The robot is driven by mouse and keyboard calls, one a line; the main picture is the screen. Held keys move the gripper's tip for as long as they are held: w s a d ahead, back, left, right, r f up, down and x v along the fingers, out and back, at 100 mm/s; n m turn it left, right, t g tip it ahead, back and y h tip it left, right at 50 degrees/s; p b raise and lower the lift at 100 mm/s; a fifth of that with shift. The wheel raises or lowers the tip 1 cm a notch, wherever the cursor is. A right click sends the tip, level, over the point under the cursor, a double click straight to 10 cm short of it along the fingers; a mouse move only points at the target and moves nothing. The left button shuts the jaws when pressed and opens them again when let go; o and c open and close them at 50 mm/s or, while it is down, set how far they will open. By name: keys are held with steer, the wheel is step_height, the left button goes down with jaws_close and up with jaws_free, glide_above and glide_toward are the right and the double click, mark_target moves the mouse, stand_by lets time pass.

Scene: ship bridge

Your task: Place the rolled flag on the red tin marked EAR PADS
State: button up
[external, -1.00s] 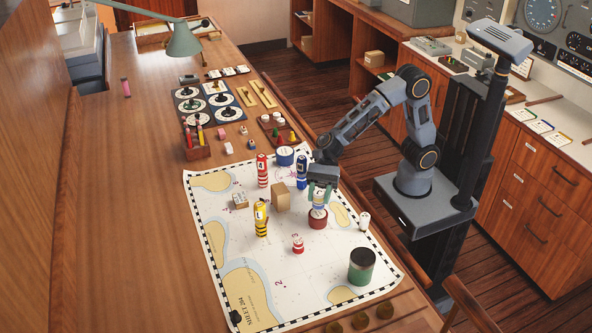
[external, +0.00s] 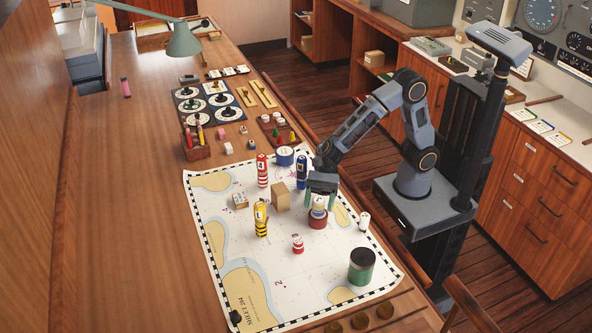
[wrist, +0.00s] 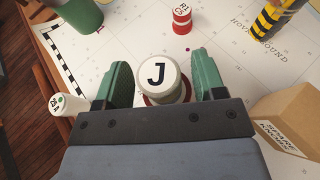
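A rolled flag (external: 319,205) with a white round end marked J (wrist: 158,76) stands upright on a red tin (external: 318,221). The tin's rim (wrist: 152,101) shows under it in the wrist view, mostly hidden. I cannot read a label on this tin. My gripper (external: 321,203) is open, pointing down, with one finger on each side of the flag. In the wrist view a gap shows between the flag and each finger of my gripper (wrist: 160,82). The flag appears to rest on the tin without my grip.
Rolled flags in red-white (external: 262,171), blue (external: 301,172) and yellow-black (external: 261,218) stand on the chart (external: 235,225). A cardboard box (external: 281,197), a small red-white tin (external: 298,243), a small white item (external: 364,221) and a green tin (external: 361,266) are nearby. The chart's lower middle is clear.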

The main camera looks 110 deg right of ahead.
steer(key=shift+r, duration=0.1)
steer(key=shift+r+p, duration=0.2)
steer(key=shift+p, duration=0.2)
steer(key=b+v, duration=0.1)
steer(key=v, duration=1.1)
steer(key=shift+f, duration=0.1)
